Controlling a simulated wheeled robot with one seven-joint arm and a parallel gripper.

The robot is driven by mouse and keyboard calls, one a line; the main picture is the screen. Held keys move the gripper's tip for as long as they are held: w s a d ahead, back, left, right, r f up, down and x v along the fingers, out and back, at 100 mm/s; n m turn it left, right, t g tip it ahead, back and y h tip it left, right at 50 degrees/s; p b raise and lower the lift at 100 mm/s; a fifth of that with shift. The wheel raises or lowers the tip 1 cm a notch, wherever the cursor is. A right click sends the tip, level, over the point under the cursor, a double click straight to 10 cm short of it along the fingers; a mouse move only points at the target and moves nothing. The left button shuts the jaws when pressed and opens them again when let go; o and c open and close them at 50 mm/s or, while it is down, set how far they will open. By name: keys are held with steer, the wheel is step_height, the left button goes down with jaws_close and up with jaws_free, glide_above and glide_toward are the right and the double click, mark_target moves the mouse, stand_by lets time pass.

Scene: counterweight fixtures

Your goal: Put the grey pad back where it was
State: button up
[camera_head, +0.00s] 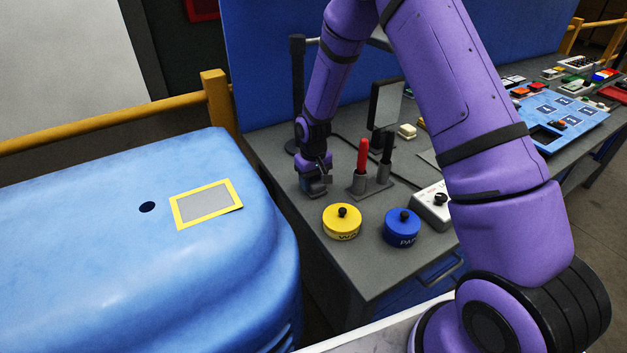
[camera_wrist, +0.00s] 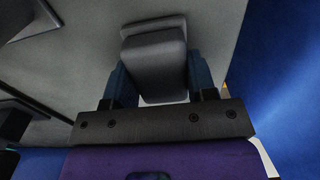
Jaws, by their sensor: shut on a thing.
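My gripper (camera_head: 317,187) is low over the grey bench, left of the red-handled tool. In the wrist view my gripper (camera_wrist: 161,84) is shut on a grey block with rounded edges, which I take for the grey pad (camera_wrist: 158,62). A finger is on each side of it. The head view hardly shows the pad, and I cannot tell whether it touches the bench. A yellow frame with a flat grey middle (camera_head: 206,204) lies on top of the blue rounded housing, at the left.
The bench (camera_head: 345,272) carries a holder with red (camera_head: 362,156) and black (camera_head: 387,147) handles close right of my gripper. A yellow disc (camera_head: 342,222) and a blue disc (camera_head: 402,228) stand in front. A dark post (camera_head: 298,90) rises behind. The blue housing (camera_head: 90,240) has a dark hole.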

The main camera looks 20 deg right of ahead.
steer(key=shift+f, duration=0.1)
steer(key=o, duration=0.9)
step_height(320, 180, up, 12)
steer(key=shift+r, duration=0.25)
step_height(320, 180, up, 12)
steer(key=t, duration=0.1)
glide_above(313, 179)
steer(key=s+d, duration=0.2)
steer(key=s, duration=0.3)
steer(key=s+d+r+m+t, duration=0.1)
steer(key=s+d+r+t, duration=0.1)
steer(key=s+r, duration=0.65)
steer(key=s+d+r+t, duration=0.1)
steer(key=s+r, duration=0.2)
steer(key=s, duration=0.7)
steer(key=s+d+r+m+t, duration=0.1)
steer(key=s+r, duration=0.3)
steer(key=s, duration=0.7)
steer(key=shift+s+d, duration=0.3)
steer(key=shift+d, duration=0.2)
